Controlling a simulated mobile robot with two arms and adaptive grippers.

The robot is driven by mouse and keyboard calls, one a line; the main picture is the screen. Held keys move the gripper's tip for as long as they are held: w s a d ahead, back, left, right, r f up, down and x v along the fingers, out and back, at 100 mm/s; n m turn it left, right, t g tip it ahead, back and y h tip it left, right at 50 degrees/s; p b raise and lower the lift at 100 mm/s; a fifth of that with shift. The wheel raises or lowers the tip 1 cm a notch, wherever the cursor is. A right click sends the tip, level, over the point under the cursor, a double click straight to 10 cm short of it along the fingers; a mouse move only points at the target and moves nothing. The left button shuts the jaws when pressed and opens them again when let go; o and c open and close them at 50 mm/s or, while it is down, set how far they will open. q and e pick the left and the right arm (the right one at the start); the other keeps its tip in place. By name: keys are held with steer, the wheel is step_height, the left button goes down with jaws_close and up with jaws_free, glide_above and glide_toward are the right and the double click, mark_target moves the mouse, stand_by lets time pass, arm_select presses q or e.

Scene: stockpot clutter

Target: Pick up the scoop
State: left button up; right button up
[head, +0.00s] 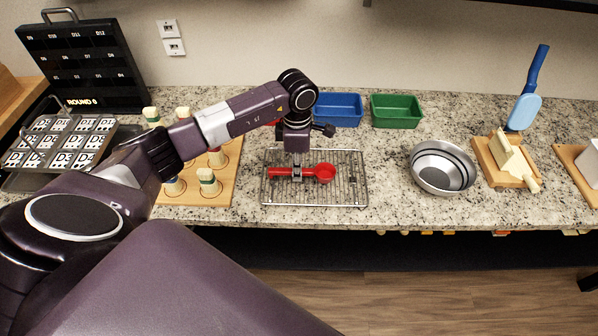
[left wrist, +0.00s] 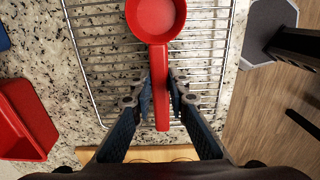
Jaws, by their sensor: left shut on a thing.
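The red scoop (head: 325,173) lies level at the wire rack (head: 345,194), with its round cup to the right and its handle to the left in the head view. In the left wrist view the scoop (left wrist: 155,18) has its cup at the top and its handle running down. My left gripper (head: 297,172) points down from above, with its fingers on both sides of the handle. It is shut on the handle, as the left wrist view (left wrist: 160,92) also shows. I cannot tell whether the scoop touches the rack. My right gripper is not in view.
A blue bin (head: 338,110) and a green bin (head: 397,111) stand behind the rack. A red bin (left wrist: 25,118) shows in the left wrist view. Metal bowls (head: 443,168) stand to the right. A wooden board (head: 225,188) with several pegs lies left of the rack.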

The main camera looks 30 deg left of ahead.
arm_select(q)
steer(key=shift+r, duration=0.1)
jaws_close()
steer(key=shift+w+r, duration=0.1)
steer(key=shift+r, duration=0.3)
step_height(320, 180, up, 19)
steer(key=b, duration=0.3)
stand_by(0.7)
